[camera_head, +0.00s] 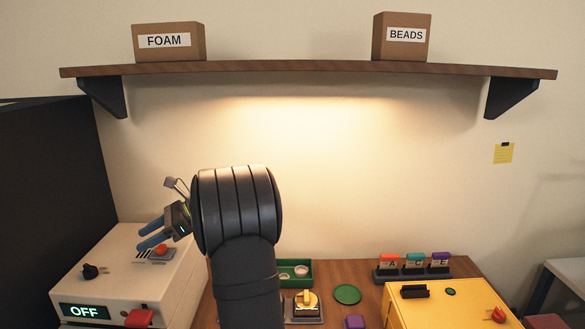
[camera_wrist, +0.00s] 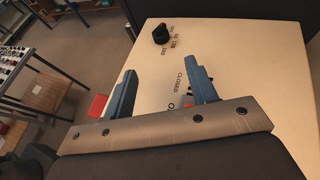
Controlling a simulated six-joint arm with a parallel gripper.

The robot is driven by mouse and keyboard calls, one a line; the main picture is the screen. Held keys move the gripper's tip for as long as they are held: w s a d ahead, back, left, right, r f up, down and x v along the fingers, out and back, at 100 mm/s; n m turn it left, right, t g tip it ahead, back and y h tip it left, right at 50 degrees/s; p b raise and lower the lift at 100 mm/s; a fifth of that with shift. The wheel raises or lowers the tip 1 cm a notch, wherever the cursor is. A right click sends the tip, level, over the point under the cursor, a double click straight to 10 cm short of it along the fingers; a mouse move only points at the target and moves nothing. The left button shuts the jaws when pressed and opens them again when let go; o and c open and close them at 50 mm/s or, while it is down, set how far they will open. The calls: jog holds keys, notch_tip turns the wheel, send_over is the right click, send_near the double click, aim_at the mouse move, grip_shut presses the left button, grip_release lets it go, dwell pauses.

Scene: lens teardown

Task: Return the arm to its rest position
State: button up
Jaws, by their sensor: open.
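My gripper (camera_head: 143,237) is in the left part of the head view, with its two blue fingers pointing left over the white machine (camera_head: 120,265). In the wrist view the fingers of my gripper (camera_wrist: 160,66) stand wide apart with nothing between them. The white machine's top (camera_wrist: 236,60) lies beyond and below the fingers, with a "CLOSED" label showing between them. My black arm rises through the middle of the head view and bends left. Whether the fingertips touch the machine cannot be told.
The machine has a black knob (camera_head: 91,271), a red button (camera_head: 139,317) and a display (camera_head: 84,311) reading OFF. A green tray (camera_head: 308,282), a green disc (camera_head: 347,294), a yellow machine (camera_head: 450,302) and a rack (camera_head: 412,275) stand right of my arm. A shelf (camera_head: 300,68) spans above.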

aim_at(92, 270)
jog(key=shift+v, duration=1.1)
jog(key=x, duration=1.7)
jog(key=shift+s+a+f, duration=0.15)
jog(key=shift+s+f, duration=0.05)
jog(key=shift+f, duration=0.05)
jog(key=shift+r+m+t, duration=0.1)
jog(key=shift+m+t, duration=0.6)
jog(key=shift+t, duration=0.2)
jog(key=m+t, duration=0.3)
jog(key=shift+s+t+y, duration=0.25)
jog(key=shift+t+y, duration=0.05)
jog(key=shift+y, duration=0.1)
jog(key=shift+s+m+t+h, duration=0.1)
jog(key=shift+m+t+h, duration=0.25)
jog(key=shift+m+t, duration=1.05)
jog(key=shift+s+m+t+h, duration=0.15)
jog(key=shift+m+t+h, duration=0.2)
jog(key=shift+m+t, duration=1.05)
jog(key=shift+t, duration=0.4)
jog(key=shift+m, duration=0.3)
jog(key=shift+s+d+r, duration=0.1)
jog(key=shift+s+d, duration=0.05)
jog(key=shift+d, duration=0.25)
